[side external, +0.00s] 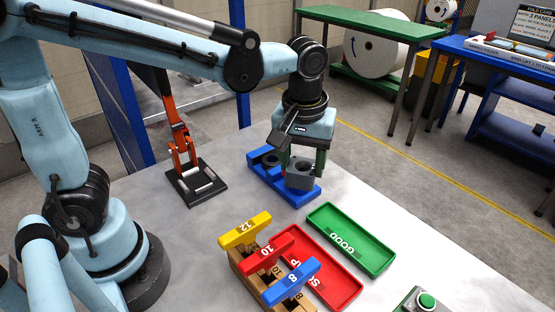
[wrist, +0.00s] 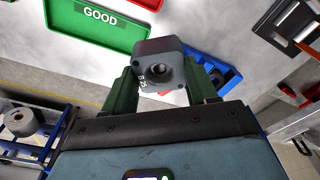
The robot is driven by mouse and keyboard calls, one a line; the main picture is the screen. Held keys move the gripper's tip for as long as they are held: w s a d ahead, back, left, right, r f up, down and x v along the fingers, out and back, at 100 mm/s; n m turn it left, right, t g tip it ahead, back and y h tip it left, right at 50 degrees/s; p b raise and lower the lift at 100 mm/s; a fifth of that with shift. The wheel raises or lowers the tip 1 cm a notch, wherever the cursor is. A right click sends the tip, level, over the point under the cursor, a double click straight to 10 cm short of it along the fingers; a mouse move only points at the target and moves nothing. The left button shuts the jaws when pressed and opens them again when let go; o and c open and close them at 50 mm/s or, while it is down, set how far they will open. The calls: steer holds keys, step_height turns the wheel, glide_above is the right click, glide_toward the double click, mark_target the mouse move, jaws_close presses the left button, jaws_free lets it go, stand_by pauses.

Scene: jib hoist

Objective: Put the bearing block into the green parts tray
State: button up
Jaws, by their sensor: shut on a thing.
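My gripper (side external: 303,163) points down with its green fingers shut on a grey bearing block (side external: 299,177) that has a round bore. In the wrist view the block (wrist: 158,68) sits between the two fingers (wrist: 160,90). In the side view it overlaps the right part of a blue holder (side external: 277,183); the wrist view shows the holder (wrist: 228,74) beyond it. I cannot tell the exact gap between them. The green parts tray (side external: 378,262), marked GOOD, lies empty on the table, to the right and nearer the camera; it also shows in the wrist view (wrist: 108,38).
A dark part (side external: 265,157) sits in the holder's left end. A red tray (side external: 345,290) lies beside the green one. A wooden rack (side external: 245,265) holds yellow, red and blue numbered pieces. An orange-red tool (side external: 180,145) stands on a black plate. A green button (side external: 427,300) is near the front.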

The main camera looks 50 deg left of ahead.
steer(key=w+d+f+m, duration=0.35)
steer(key=d+m, duration=0.25)
steer(key=d, duration=0.3)
glide_above(350, 237)
steer(key=shift+m+h, duration=0.3)
steer(key=shift+m, duration=0.1)
steer(key=shift+s+f, duration=0.15)
steer(key=shift+f, duration=1.2)
steer(key=shift+s+f, duration=0.15)
steer(key=shift+f, duration=1.15)
steer(key=shift+f, duration=1)
steer(key=o, duration=1.5)
step_height(350, 237, up, 7)
